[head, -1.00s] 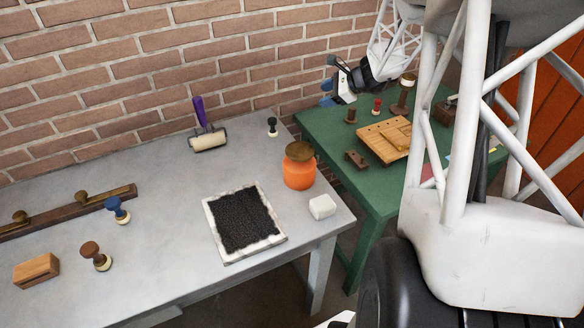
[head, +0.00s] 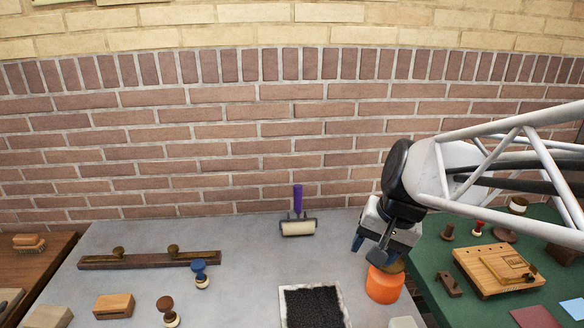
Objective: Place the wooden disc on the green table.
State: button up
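No separate wooden disc can be told for certain in the head view. The green table (head: 432,250) stands at the right, partly behind my arm. My gripper (head: 367,250) points down above the right part of the grey table, just left of and above an orange jar (head: 384,286). A brown rounded piece (head: 397,266) tops the jar, partly hidden by the gripper.
The grey table (head: 240,262) holds a purple-handled roller (head: 298,226), a black pad in a white frame (head: 313,305), a dark rail (head: 150,259) and several stamps. A wooden board (head: 490,268) and small pieces occupy the green table. A brown table (head: 45,262) stands at far left.

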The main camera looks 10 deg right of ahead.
jog(key=s+a+n+h, duration=0.1)
jog(key=s+n, duration=0.3)
jog(key=s, duration=0.5)
jog(key=shift+a+n+t+h, duration=0.3)
jog(key=shift+a+n+h, duration=0.1)
jog(key=shift+h, duration=0.3)
